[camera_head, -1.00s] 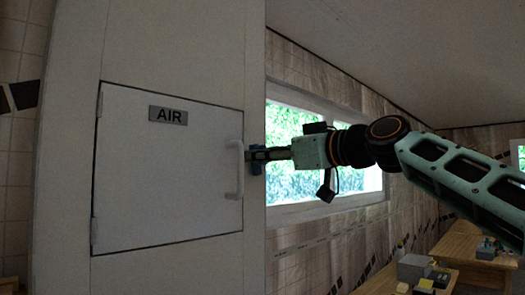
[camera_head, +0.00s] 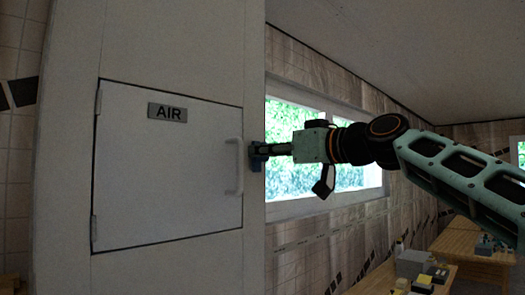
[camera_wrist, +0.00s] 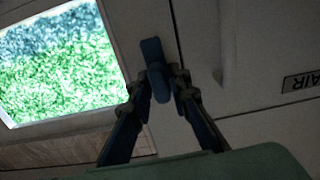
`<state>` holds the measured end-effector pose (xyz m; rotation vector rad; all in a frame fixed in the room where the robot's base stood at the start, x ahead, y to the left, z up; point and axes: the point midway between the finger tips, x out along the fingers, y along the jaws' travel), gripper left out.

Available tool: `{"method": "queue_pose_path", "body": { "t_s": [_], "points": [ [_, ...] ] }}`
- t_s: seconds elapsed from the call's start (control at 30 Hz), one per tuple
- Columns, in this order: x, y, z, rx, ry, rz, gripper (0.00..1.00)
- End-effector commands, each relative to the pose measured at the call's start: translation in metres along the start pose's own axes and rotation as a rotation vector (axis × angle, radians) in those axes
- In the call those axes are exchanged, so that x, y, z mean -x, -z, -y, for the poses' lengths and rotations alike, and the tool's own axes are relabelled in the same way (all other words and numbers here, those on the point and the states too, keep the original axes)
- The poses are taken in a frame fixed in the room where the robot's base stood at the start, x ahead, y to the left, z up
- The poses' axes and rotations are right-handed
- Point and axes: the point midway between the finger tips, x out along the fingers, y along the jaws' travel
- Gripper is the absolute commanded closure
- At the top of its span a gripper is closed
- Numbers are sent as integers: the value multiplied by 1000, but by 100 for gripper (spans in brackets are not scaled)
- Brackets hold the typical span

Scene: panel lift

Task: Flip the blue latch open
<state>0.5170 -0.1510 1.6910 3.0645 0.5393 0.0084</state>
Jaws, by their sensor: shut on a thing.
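The blue latch (camera_head: 257,163) is on the right edge of the white panel, beside the door marked AIR. In the wrist view the blue latch (camera_wrist: 152,49) is an elongated piece with its lower part between my fingertips. My gripper (camera_head: 262,151) reaches it from the right, and its fingers cover much of the latch in the head view. In the wrist view my gripper (camera_wrist: 161,88) is closed around the latch. The AIR door (camera_head: 170,180) looks flush with its frame.
A white handle (camera_head: 234,167) stands out from the door's right side, close to my gripper. A bright window (camera_head: 290,180) is behind my gripper. Wooden tables (camera_head: 480,252) with small items stand at the lower right.

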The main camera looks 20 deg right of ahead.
Motion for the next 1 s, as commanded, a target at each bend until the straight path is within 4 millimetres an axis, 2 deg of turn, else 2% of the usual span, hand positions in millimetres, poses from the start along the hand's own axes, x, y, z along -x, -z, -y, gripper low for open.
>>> {"method": "queue_pose_path", "body": {
  "t_s": [0.37, 0.4, 0.5, 0.8, 1.0],
  "points": [
    [0, 0, -2, -49, 0, 0, 100],
    [0, 0, -2, -49, 0, 0, 80],
    [0, 0, -2, -48, 0, 0, 70],
    [2, 0, -2, -46, -1, 0, 70],
    [21, 0, -3, -47, -3, 0, 70]
  ]
}}
